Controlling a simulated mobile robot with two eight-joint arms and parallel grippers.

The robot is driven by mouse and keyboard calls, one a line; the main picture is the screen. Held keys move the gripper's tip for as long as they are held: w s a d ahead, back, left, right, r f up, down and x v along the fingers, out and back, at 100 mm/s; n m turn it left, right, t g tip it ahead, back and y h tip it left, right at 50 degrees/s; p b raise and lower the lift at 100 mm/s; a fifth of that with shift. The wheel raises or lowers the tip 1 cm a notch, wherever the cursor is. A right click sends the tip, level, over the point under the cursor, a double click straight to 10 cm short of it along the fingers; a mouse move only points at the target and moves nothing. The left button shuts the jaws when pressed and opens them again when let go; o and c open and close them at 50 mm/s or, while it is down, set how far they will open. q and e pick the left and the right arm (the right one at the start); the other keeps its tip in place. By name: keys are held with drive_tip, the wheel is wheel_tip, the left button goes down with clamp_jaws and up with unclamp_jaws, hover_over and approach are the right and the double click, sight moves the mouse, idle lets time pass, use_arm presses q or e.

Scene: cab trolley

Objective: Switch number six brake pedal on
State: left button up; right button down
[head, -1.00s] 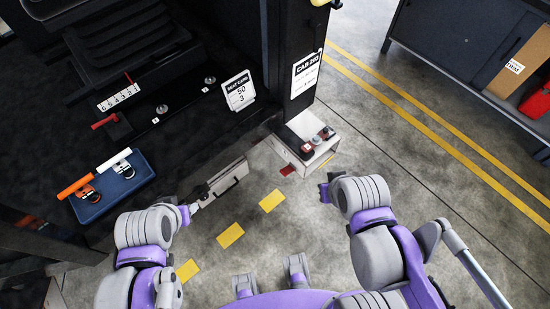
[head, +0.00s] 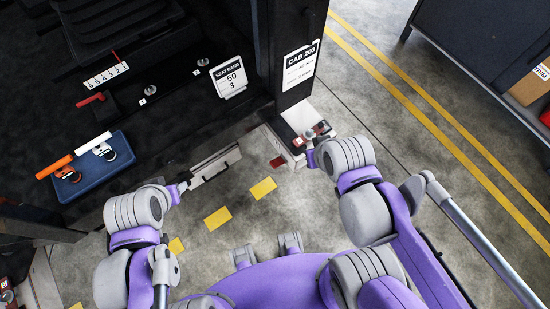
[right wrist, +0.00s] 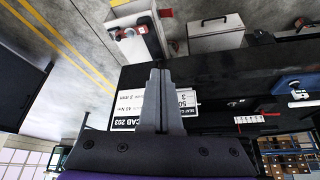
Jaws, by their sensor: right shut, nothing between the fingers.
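I cannot single out a brake pedal marked six. A white box (head: 309,117) with red-and-dark controls stands on the floor by the cab post; it also shows in the right wrist view (right wrist: 133,46). A small red piece (head: 277,162) is at its left side. My right gripper (head: 311,157) is at the box's near edge and hides part of it; contact is unclear. In the right wrist view its fingers (right wrist: 160,72) are shut and empty. My left gripper (head: 186,181) is beside a pale case with a handle (head: 217,163); its finger state is unclear.
A numbered strip (head: 106,75) with a red lever (head: 90,99) is in the cab. A blue tray (head: 95,179) holds orange-handled and white-handled items. A CAB 203 sign (head: 300,65) hangs on the post. Open floor with yellow marks lies in front.

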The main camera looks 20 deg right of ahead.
use_arm(q)
drive_tip(key=shift+a, duration=0.1)
use_arm(e)
drive_tip(key=shift+a, duration=0.1)
drive_tip(key=n+g+y+b, duration=0.35)
drive_tip(key=g+b, duration=0.35)
drive_tip(key=b, duration=0.9)
hover_over(273, 164)
drive_tip(key=w+d, duration=0.2)
drive_tip(key=d, duration=0.3)
wheel_tip(273, 164, down, 39)
use_arm(q)
wheel_tip(273, 164, down, 18)
drive_tip(key=s, duration=0.2)
drive_tip(key=shift+r+g, duration=0.15)
drive_tip(key=shift+g, duration=0.25)
use_arm(e)
drive_tip(key=shift+s+n, duration=0.1)
drive_tip(key=shift+n, duration=0.15)
use_arm(q)
wheel_tip(273, 164, down, 3)
drive_tip(key=shift+w+b, duration=0.15)
drive_tip(key=shift+b, duration=0.95)
use_arm(e)
drive_tip(key=x, duration=1.4)
drive_tip(key=shift+w+f, duration=0.1)
drive_tip(key=shift+w, duration=0.1)
